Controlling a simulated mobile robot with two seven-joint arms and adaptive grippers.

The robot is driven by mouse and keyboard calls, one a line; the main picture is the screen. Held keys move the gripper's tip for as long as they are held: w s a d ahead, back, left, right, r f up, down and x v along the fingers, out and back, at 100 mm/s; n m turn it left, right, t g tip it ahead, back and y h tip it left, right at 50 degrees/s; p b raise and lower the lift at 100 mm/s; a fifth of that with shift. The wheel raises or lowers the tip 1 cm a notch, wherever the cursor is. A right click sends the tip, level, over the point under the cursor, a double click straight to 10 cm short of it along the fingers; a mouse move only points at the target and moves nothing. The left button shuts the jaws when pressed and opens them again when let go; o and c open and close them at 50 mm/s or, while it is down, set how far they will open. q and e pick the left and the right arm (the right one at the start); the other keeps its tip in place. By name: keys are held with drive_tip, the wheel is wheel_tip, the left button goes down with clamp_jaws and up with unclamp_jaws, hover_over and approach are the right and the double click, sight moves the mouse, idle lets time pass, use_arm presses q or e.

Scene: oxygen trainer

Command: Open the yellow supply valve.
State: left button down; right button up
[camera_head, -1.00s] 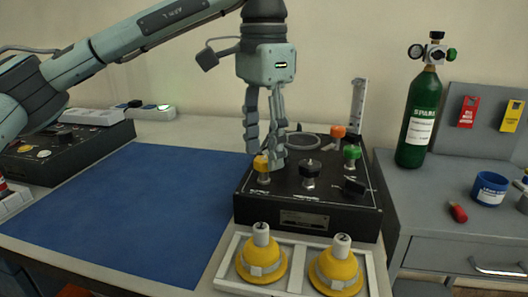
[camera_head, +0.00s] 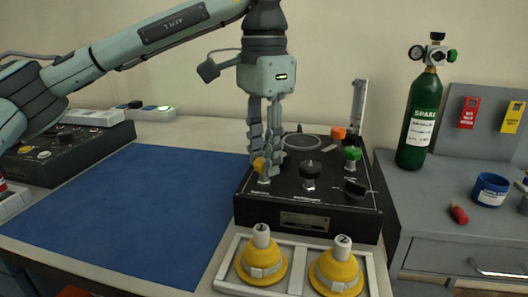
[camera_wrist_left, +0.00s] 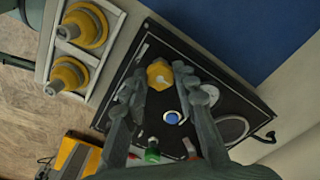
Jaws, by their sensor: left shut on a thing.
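The yellow supply valve (camera_head: 259,166) is a yellow knob on a short metal stem at the left of the black panel box (camera_head: 305,219). It also shows in the left wrist view (camera_wrist_left: 159,74), between my fingertips. My left gripper (camera_head: 266,160) points down from above and is shut on the yellow knob, with its fingers partly covering it in the head view. The knob's exact turn angle cannot be told. My right gripper is not in view.
The panel also carries a black knob (camera_head: 311,170), a green knob (camera_head: 352,154) and an orange knob (camera_head: 338,133) close by. Two yellow masks (camera_head: 262,263) sit in a white tray in front. A green cylinder (camera_head: 419,120) stands at right. The blue mat (camera_head: 130,210) is clear.

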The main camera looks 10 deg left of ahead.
use_arm(q)
drive_tip(key=n, duration=0.5)
drive_tip(key=shift+n, duration=0.4)
drive_tip(key=n, duration=0.6)
drive_tip(key=shift+r, duration=0.1)
drive_tip(key=n, duration=0.6)
drive_tip(key=shift+n, duration=3.1)
drive_tip(key=c, duration=1.2)
unclamp_jaws()
